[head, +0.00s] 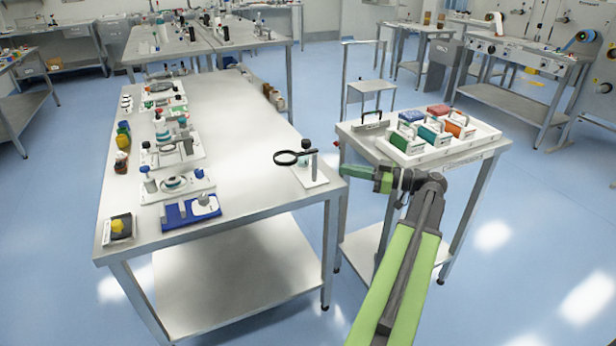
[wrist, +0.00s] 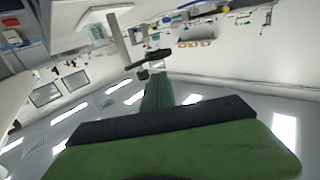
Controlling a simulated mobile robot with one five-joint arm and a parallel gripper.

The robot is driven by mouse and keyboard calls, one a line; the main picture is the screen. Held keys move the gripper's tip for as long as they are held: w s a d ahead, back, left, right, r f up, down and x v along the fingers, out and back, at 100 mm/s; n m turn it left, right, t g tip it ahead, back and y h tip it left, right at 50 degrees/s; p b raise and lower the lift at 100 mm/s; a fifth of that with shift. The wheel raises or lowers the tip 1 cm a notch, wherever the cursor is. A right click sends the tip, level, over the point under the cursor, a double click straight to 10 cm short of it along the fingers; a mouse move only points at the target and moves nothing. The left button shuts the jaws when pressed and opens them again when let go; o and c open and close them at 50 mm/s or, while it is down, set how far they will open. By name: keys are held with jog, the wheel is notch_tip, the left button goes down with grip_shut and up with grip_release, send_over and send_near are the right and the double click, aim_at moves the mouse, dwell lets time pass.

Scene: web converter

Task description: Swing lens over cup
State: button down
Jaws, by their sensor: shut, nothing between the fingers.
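A lens with a black round rim (head: 287,158) is held out to the left of a post on a small white stand (head: 312,182) at the table's right edge. My gripper (head: 346,170) is shut and empty, just right of the stand and apart from it. In the wrist view, my green gripper (wrist: 158,92) points toward a dark piece (wrist: 148,58) on a grey post, which looks like the same stand. I cannot tell which small item is the cup; anything under the lens is too small to make out.
The steel table (head: 240,120) carries several small fixtures along its left side, including a blue one (head: 190,211). Its middle is mostly bare. A side table at the right holds a white tray (head: 440,158) of coloured boxes, close behind my arm.

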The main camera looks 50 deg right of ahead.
aim_at(297, 159)
jog(key=x, duration=1.3)
jog(key=shift+w+d+r, duration=0.15)
jog(key=shift+w+r, duration=0.05)
jog(key=shift+r, duration=0.1)
jog(key=shift+d, duration=0.1)
jog(key=shift+s+t+h, duration=0.1)
jog(key=shift+t+h, duration=0.2)
jog(key=shift+h, duration=0.1)
